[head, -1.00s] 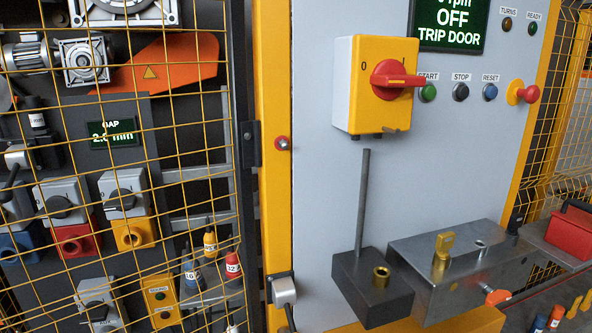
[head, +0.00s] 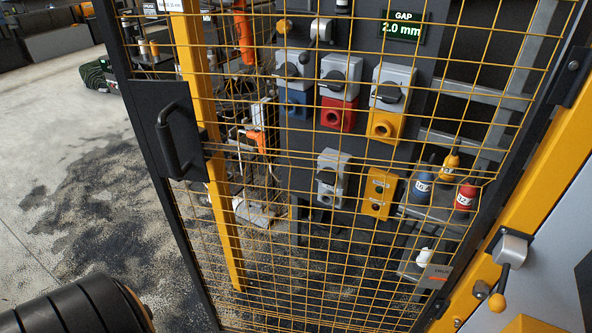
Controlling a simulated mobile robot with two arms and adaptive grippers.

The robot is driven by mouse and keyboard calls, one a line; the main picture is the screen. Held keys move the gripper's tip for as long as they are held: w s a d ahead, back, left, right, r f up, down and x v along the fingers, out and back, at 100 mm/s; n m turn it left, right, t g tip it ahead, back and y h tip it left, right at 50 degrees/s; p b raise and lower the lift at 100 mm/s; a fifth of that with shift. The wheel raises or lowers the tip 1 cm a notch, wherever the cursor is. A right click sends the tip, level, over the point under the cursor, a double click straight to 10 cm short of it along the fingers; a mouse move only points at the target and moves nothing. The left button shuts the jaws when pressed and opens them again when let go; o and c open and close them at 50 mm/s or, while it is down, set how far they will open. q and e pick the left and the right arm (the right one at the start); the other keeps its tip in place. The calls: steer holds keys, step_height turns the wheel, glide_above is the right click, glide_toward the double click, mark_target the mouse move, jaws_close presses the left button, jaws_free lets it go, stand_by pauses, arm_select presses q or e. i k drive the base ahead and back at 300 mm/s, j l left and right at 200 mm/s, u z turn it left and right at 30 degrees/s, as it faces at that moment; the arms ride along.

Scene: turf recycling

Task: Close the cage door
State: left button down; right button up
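The cage door (head: 131,60) is a yellow wire mesh panel in a dark frame, filling the middle of the head view. Its dark handle (head: 170,140) is on the left frame edge. The right side of the door runs along a yellow post (head: 545,190) with a dark hinge-like bracket (head: 570,75). The handle edge shows in front of and left of another yellow post (head: 222,215) seen through the mesh. I cannot tell how wide any gap there is. Neither of my grippers is in view.
Behind the mesh are grey switch boxes (head: 340,70), a display (head: 403,28) reading 2.0 mm, and numbered red and blue bottles (head: 465,195). A grey latch with a yellow knob (head: 497,302) is on the right post. Stained open floor (head: 60,150) lies left.

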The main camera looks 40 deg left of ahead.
mark_target(162, 115)
steer(key=u, duration=1.1)
